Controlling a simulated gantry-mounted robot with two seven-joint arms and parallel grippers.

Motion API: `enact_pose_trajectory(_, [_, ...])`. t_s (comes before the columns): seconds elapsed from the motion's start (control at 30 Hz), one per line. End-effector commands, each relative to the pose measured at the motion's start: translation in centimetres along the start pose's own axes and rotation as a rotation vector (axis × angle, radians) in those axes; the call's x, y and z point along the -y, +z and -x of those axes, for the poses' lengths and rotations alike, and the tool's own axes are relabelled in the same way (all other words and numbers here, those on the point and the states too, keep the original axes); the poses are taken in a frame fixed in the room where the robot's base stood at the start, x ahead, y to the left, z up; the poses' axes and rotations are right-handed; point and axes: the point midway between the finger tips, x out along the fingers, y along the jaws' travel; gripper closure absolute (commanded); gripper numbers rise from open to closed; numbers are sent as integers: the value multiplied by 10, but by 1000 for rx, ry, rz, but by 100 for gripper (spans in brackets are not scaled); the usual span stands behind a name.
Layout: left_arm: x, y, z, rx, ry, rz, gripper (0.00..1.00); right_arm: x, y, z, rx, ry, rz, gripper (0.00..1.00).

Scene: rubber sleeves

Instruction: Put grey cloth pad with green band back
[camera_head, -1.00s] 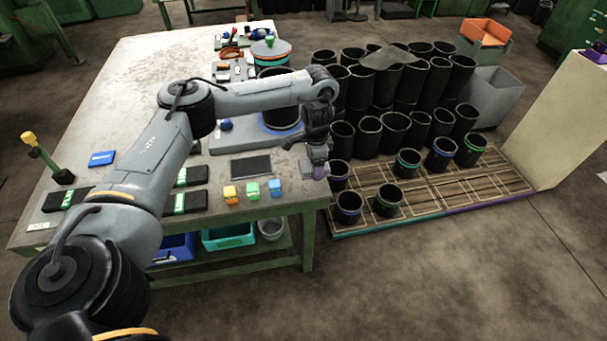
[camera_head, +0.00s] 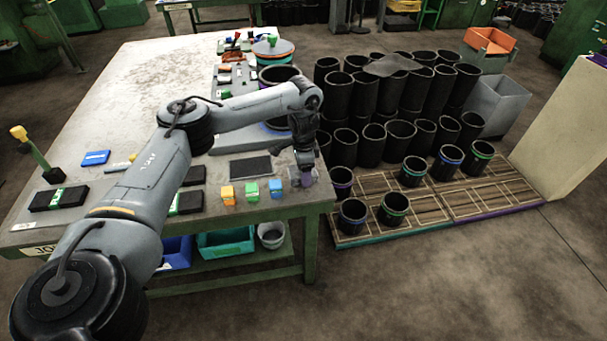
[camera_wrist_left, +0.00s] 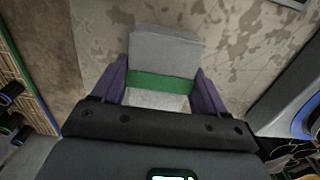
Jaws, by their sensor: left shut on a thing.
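The grey cloth pad with a green band (camera_wrist_left: 165,60) is between the purple fingers of my left gripper (camera_wrist_left: 162,95) in the left wrist view. The fingers are shut on its sides, at the band. The stained table top lies beyond it. In the head view my left gripper (camera_head: 303,180) points down at the right edge of the table (camera_head: 150,75), right of the small blue block. The pad is too small to make out clearly there, and I cannot tell whether it touches the table. My right gripper is not in view.
Yellow, green and blue blocks (camera_head: 252,190) stand near the gripper, with a dark mat (camera_head: 250,167) behind them. Black pads with green bands (camera_head: 60,198) lie further left. Many black sleeves (camera_head: 365,95) stand right of the table, some on a wooden pallet (camera_head: 440,208).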

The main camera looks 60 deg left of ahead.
Motion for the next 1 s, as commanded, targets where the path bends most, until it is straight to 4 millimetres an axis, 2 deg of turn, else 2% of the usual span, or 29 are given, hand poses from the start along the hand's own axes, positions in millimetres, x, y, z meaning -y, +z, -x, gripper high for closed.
enact_pose_trajectory(0.37, [0, 0, -1, 0, 0, 0, 55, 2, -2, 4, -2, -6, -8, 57])
enact_pose_trajectory(0.4, [0, 0, -2, 0, -1, 0, 24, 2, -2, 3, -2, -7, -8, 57])
enact_pose_trajectory(0.57, [0, 0, -2, 0, -1, 0, 1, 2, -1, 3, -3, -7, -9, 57])
enact_pose_trajectory(0.9, [0, -1, -1, -1, -1, 0, 1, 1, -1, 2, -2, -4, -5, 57])
enact_pose_trajectory(0.97, [0, -1, 1, -2, -1, 0, 1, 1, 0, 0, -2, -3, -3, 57])
enact_pose_trajectory(1.0, [0, -1, 7, -1, -1, 0, 1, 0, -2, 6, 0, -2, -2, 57])
